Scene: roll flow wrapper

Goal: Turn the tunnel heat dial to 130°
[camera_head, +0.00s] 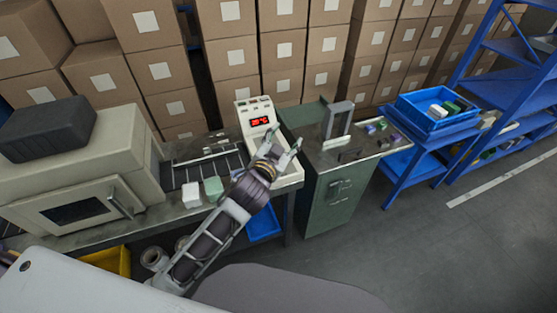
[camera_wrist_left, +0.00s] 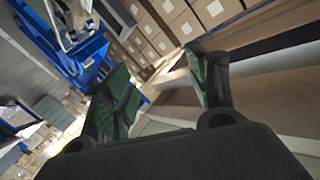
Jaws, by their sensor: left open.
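A cream control panel (camera_head: 252,109) with a lit red display (camera_head: 259,121) stands at the back of the bench. The display's figures are too small to read surely, and I cannot make out the heat dial. My left gripper (camera_head: 284,143) is open and empty in front of the panel's lower part, its fingers pointing up and away. I cannot tell whether it touches the panel. In the left wrist view the two dark green fingers (camera_wrist_left: 160,70) are spread with nothing between them. My right gripper is not in view.
A beige machine (camera_head: 130,165) with a dark window stands at left. White and green blocks (camera_head: 213,187) lie on the bench. A green cabinet (camera_head: 335,200), with a grey handle-like frame (camera_head: 337,121) on top, and a blue tray (camera_head: 420,122) are at right. Cartons fill the back.

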